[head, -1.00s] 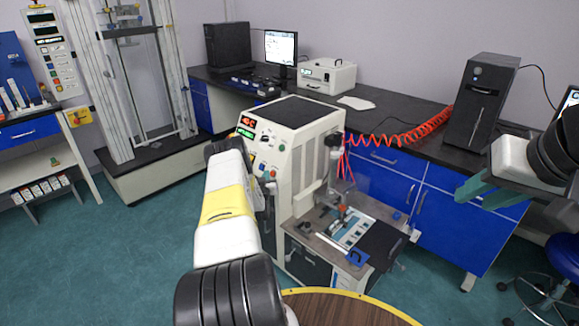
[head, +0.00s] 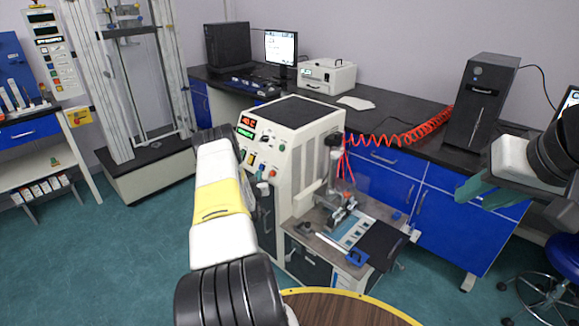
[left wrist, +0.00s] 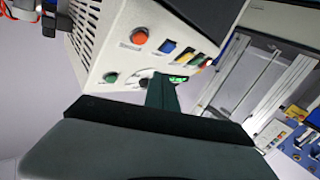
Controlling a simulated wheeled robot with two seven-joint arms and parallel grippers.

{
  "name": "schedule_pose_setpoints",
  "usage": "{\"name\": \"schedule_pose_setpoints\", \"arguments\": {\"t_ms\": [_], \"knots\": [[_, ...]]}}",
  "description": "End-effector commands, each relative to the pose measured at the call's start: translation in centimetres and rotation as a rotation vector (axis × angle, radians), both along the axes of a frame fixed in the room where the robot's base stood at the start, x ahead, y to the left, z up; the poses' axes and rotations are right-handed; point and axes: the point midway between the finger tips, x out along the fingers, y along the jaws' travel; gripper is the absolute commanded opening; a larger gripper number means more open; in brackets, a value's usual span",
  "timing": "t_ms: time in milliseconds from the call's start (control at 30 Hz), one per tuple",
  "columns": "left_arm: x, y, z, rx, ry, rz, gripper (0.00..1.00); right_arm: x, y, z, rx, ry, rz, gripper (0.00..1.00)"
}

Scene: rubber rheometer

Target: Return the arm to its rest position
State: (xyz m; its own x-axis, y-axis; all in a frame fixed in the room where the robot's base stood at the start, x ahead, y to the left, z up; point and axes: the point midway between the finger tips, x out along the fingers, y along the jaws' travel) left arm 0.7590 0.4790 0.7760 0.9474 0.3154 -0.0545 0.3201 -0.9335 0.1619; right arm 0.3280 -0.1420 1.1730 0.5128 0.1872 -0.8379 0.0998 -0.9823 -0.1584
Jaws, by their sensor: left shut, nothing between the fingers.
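My left arm (head: 222,230) reaches up from the bottom of the head view, in front of the left side of the white rheometer (head: 290,135). Its gripper is mostly hidden behind the arm there. In the left wrist view the left gripper (left wrist: 163,82) is dark, with its fingers together and empty. The fingertips overlap the rheometer's button panel (left wrist: 150,45) in that view; I cannot tell whether they touch it. My right gripper (head: 488,192) hangs at the right of the head view, in front of the blue cabinets. Its finger gap is unclear.
A black bench (head: 400,135) carries a computer tower (head: 480,100), a monitor (head: 281,47) and a white box (head: 326,76). A red coiled hose (head: 410,132) runs to the rheometer. A round wooden surface (head: 345,308) is at the bottom. Open floor (head: 110,250) lies to the left.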

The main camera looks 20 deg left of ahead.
Motion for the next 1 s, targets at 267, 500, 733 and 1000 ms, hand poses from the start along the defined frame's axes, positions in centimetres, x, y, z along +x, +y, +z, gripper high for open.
{"name": "schedule_pose_setpoints", "arguments": {"t_ms": [267,500,733,1000], "knots": [[0.0,0.0,0.0,0.0,0.0,0.0,0.0,0.0,0.0,0.0,0.0,0.0,0.0,0.32],[2.0,-1.0,4.2,0.003,0.041,-0.03,0.0,0.0,0.0,0.0,0.0,0.0,0.0,0.32],[4.4,-5.5,15.3,-0.001,0.188,-0.106,0.0,0.0,0.0,0.0,0.0,0.0,0.0,0.32],[1.1,-12.9,27.4,-0.016,0.369,-0.191,0.0,0.0,0.0,0.0,0.0,0.0,0.0,0.32]]}}
